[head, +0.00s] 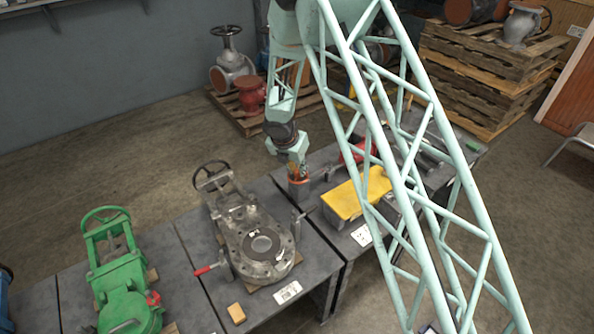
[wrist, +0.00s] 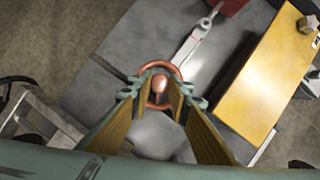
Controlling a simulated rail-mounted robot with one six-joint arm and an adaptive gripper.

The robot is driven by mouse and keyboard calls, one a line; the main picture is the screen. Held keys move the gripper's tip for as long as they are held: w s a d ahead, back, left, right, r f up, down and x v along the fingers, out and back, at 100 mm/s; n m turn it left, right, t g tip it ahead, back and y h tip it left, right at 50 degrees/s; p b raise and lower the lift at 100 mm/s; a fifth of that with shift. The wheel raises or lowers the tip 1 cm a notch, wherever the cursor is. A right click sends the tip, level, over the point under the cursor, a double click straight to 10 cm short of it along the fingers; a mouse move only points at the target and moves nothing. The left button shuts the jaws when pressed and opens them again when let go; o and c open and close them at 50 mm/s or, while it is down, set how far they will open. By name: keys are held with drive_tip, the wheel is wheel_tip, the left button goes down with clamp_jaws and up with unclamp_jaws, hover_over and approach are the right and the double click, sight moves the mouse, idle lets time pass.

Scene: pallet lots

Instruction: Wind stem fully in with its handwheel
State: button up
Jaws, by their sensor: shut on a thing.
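In the wrist view, a red handwheel (wrist: 147,69) shows as a ring with a rounded red hub (wrist: 160,85) at its middle. My gripper (wrist: 161,96) comes in over it with two brown-padded fingers, one on each side of the hub. The fingers are closed on the handwheel and hide parts of its ring; whether they press on rim or hub is unclear. A pale grey body (wrist: 155,132) shows between the fingers below the wheel. In the head view, my gripper (head: 298,180) is low over the bench, and the handwheel is mostly hidden there. The stem cannot be made out.
A yellow-topped box (head: 357,195) stands close to the right of my gripper. A grey gate valve (head: 240,215) lies at the left, with a red-handled clamp (head: 212,268) beside it. A green valve (head: 120,265) lies farther left. Loaded pallets (head: 490,70) stand behind.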

idle(0.3)
drive_tip(key=o, duration=0.9)
drive_tip(key=shift+c, duration=0.2)
drive_tip(key=shift+r, duration=0.15)
drive_tip(key=v, duration=1.1)
drive_tip(key=shift+r, duration=0.35)
drive_tip(key=shift+s, duration=0.15)
